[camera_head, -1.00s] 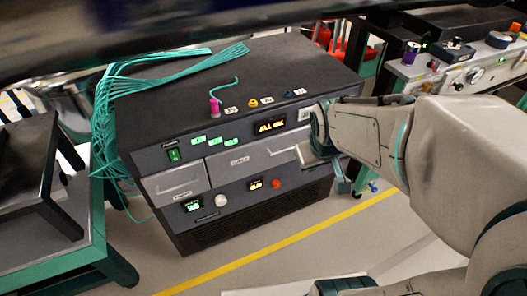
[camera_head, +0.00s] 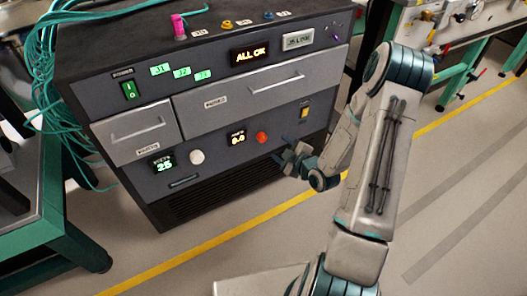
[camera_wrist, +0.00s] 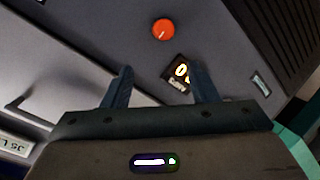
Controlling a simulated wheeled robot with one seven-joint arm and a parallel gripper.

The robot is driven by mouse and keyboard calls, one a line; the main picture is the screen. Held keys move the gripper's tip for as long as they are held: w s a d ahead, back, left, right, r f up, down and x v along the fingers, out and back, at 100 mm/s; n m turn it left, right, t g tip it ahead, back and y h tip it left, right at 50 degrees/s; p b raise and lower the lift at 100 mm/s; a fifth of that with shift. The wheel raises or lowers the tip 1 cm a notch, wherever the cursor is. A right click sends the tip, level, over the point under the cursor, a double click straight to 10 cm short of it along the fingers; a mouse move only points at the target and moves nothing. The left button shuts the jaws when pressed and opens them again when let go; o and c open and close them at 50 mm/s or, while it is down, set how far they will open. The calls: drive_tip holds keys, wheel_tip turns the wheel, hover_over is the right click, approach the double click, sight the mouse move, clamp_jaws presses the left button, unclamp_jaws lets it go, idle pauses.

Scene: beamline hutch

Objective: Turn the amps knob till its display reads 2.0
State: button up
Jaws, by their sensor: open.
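The red amps knob (camera_head: 262,138) is on the lower front panel of the dark cabinet, just right of the small amps display (camera_head: 237,139). The display's lit digits are too small to read surely; they look like 0.0 or 0.4. In the wrist view the knob (camera_wrist: 163,29) shows orange-red with a pale pointer line, beyond the fingertips. The display (camera_wrist: 178,76) there is partly covered by one finger. My gripper (camera_head: 287,154) is open and empty, right of and below the knob in the head view. In the wrist view its fingers (camera_wrist: 160,78) stand apart, not around the knob.
A white knob (camera_head: 196,157) sits beside a display (camera_head: 164,164) reading 25. A yellow switch (camera_head: 304,109) is to the right. Drawers with handles (camera_head: 277,86) lie above. The floor in front is clear.

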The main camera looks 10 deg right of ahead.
sight(263, 140)
wheel_tip(263, 140, down, 7)
drive_tip(key=s+t+b, duration=0.2)
drive_tip(key=t+b, duration=0.2)
drive_tip(key=shift+m+y, duration=0.3)
drive_tip(key=b+x, duration=0.1)
drive_tip(key=x, duration=0.8)
drive_tip(key=b+x, duration=0.1)
drive_tip(key=x, duration=0.3)
drive_tip(key=shift+w+r+b, duration=0.3)
drive_tip(key=shift+w+b, duration=0.05)
drive_tip(key=shift+w, duration=0.1)
drive_tip(key=c, duration=1)
